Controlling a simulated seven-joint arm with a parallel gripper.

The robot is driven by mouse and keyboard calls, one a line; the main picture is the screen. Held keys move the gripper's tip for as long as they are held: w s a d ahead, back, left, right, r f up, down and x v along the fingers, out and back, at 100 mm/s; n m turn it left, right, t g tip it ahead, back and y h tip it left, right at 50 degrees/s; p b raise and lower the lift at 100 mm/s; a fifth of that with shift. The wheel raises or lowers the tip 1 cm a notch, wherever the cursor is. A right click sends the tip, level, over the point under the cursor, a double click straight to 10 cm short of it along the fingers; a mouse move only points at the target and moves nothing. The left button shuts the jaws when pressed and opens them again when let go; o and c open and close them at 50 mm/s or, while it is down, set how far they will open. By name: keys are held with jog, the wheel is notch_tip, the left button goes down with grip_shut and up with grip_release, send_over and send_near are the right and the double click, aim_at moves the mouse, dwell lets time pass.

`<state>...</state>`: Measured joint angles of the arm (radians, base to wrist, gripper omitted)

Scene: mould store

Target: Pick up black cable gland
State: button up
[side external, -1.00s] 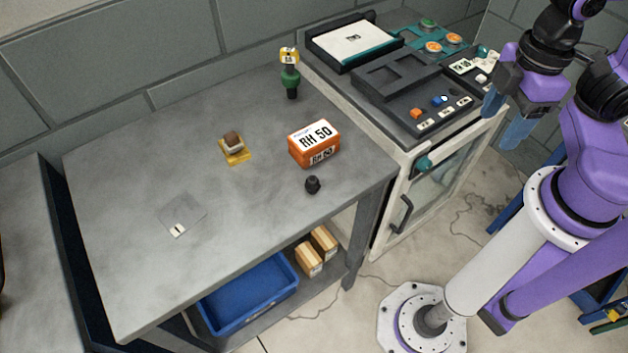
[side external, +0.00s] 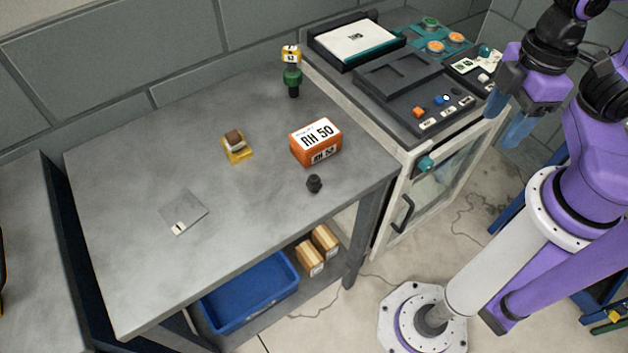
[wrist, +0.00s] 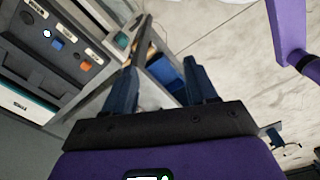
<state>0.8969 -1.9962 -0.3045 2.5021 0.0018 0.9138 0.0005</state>
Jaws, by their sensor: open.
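The black cable gland (side external: 314,183) stands on the grey table (side external: 120,210) near its right front edge, just in front of the orange box. It is small and dark, and I do not make it out in the wrist view. My gripper (side external: 507,120) is at the right, in front of the white cabinet, well apart from the gland. In the wrist view its two blue fingers (wrist: 160,85) are spread with nothing between them.
The white cabinet (side external: 440,185) with a control panel adjoins on the right. The table's left side is mostly clear.

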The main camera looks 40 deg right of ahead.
jog(key=m+t+y, duration=0.1)
jog(key=t+y, duration=0.4)
jog(key=y, duration=0.3)
send_near(315, 178)
jog(key=shift+s+f+t+y, duration=0.1)
jog(key=shift+f+t+y, duration=0.75)
jog(key=shift+f, duration=0.4)
jog(key=shift+x, duration=3.7)
jog(key=shift+r, duration=0.1)
jog(key=c, duration=1)
